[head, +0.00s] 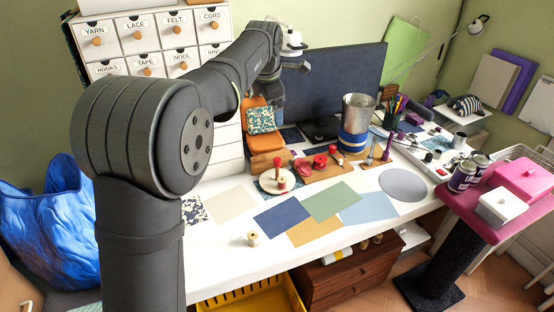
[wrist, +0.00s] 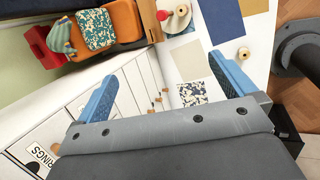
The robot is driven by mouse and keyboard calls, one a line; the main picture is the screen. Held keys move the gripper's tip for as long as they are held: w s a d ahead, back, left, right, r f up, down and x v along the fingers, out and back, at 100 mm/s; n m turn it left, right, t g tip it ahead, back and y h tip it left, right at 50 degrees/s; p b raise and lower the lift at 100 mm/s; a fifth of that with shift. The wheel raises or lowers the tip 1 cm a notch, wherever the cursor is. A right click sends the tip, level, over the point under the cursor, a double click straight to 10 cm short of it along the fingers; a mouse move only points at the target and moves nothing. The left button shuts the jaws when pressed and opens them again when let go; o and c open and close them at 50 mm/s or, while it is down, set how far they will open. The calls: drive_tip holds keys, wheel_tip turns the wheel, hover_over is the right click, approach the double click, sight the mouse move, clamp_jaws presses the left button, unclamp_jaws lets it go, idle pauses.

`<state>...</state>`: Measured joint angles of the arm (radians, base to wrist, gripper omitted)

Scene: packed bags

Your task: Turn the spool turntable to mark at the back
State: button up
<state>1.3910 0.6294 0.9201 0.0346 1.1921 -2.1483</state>
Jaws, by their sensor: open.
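The turntable (head: 268,187) is a pale round disc on the white table, in front of the orange stand.
The orange stand with a patterned cushion (head: 260,121) is behind the turntable. A wooden board with red pieces (head: 320,165) lies to its right. Flat coloured sheets (head: 331,201) and a loose spool (head: 252,239) lie in front. Labelled drawers (head: 140,38) rise at the back left.

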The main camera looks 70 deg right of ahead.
drive_tip(key=shift+v, duration=0.8)
